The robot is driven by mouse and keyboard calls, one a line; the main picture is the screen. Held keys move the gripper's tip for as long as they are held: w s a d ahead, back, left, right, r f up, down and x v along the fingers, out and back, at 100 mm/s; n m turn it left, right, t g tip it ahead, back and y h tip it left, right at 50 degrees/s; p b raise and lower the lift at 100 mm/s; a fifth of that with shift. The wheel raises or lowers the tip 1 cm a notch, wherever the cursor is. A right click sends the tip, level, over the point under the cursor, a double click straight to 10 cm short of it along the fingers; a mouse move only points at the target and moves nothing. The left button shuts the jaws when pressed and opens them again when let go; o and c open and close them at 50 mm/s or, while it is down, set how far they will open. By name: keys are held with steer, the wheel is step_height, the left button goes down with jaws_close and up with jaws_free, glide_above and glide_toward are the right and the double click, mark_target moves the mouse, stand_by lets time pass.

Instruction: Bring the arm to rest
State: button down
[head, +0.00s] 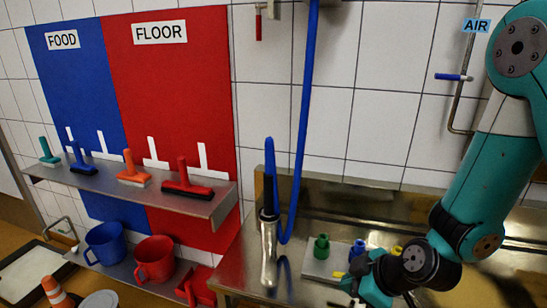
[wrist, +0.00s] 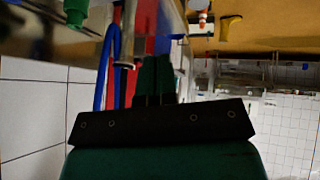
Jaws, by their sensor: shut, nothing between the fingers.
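My teal and black arm (head: 480,205) comes down from the upper right in the head view, bent at the elbow, with its wrist over the steel counter. My gripper (head: 355,302) is low in the head view, beside the grey board with coloured knobs, and its tips are partly cut off by the bottom edge. In the wrist view my gripper (wrist: 154,75) shows as dark fingers close together beyond a black bar. It is shut and empty. Whether it touches the counter cannot be told.
The steel counter (head: 235,272) carries a spray nozzle (head: 269,250) on a blue hose (head: 300,120), and a grey board (head: 318,267) with green and blue knobs (head: 321,246). Left are a brush shelf (head: 130,180), a blue jug (head: 105,243), a red jug (head: 154,259) and an orange cone (head: 56,291).

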steer(key=s+a+r+m+g+h+b, duration=0.1)
steer(key=s+r+m+g+b, duration=0.3)
steer(key=s+r, duration=1.1)
steer(key=shift+s+a+r+m+g, duration=0.2)
steer(key=shift+s+a+m+g, duration=0.15)
steer(key=shift+s+m+g, duration=0.45)
